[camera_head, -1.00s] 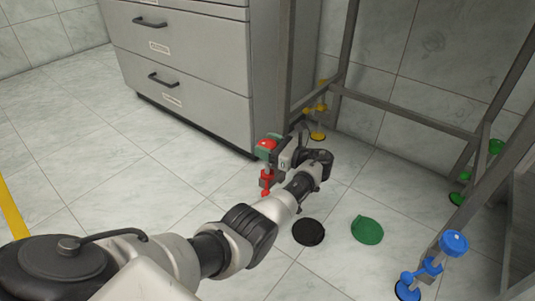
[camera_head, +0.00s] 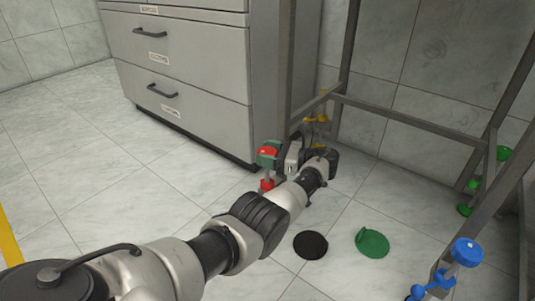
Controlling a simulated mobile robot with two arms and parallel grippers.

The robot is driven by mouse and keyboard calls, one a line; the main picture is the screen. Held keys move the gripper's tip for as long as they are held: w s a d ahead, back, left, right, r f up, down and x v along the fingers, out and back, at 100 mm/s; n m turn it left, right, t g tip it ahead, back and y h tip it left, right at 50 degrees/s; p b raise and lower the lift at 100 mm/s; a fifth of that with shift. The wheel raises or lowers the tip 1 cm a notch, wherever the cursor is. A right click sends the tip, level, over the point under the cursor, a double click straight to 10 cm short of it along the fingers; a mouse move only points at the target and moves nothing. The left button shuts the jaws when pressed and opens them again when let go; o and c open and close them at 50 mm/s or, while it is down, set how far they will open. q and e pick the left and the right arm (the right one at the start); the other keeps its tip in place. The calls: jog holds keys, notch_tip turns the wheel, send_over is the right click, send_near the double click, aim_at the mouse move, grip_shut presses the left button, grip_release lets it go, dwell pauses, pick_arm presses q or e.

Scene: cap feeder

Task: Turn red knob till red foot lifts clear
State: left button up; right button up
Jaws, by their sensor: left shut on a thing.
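My left gripper (camera_head: 268,156), with green finger pads, is shut on the red knob (camera_head: 269,151) at the bottom of the frame's near left leg. Only part of the knob's red top shows between the pads. The red foot (camera_head: 266,186) is below, partly hidden by my wrist and arm. I cannot tell whether it touches the floor. My right gripper is out of view.
A grey drawer cabinet (camera_head: 190,85) stands close at the left. The metal frame (camera_head: 410,118) also has blue (camera_head: 467,251), green (camera_head: 504,153) and yellow (camera_head: 322,119) knobs. A black disc (camera_head: 310,245) and green disc (camera_head: 372,243) lie on the floor.

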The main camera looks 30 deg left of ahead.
pick_arm(q)
jog(key=o, duration=0.9)
jog(key=shift+f, duration=0.2)
jog(key=shift+o, duration=0.2)
jog(key=shift+r, duration=0.1)
